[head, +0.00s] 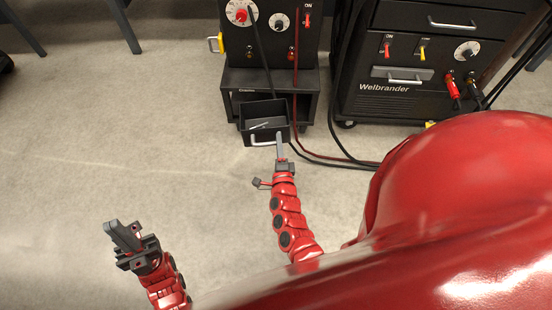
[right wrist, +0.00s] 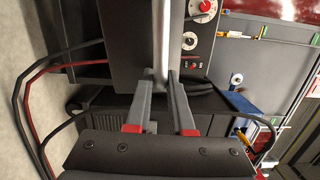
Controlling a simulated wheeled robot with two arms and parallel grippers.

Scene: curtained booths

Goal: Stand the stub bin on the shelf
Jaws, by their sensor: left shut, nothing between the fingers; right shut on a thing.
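The stub bin (head: 246,128) is a dark open-topped box with a pale bar handle on its front and a few thin light stubs inside. It is upright at the front of the black cart's open bay (head: 303,106); I cannot tell whether its underside touches the shelf. My right gripper (head: 280,143) is shut on the bin's handle. The right wrist view shows the pale handle (right wrist: 161,45) at the fingertips, with the bin's dark face (right wrist: 125,40) behind. My left gripper (head: 124,236) is shut and empty, low over the floor at the left. The bay's floor is mostly hidden.
A welding unit with dials (head: 268,35) stands on the cart. A Welbrander machine (head: 400,90) stands to the right. Dark and red cables (head: 340,158) run along the floor right of the bin.

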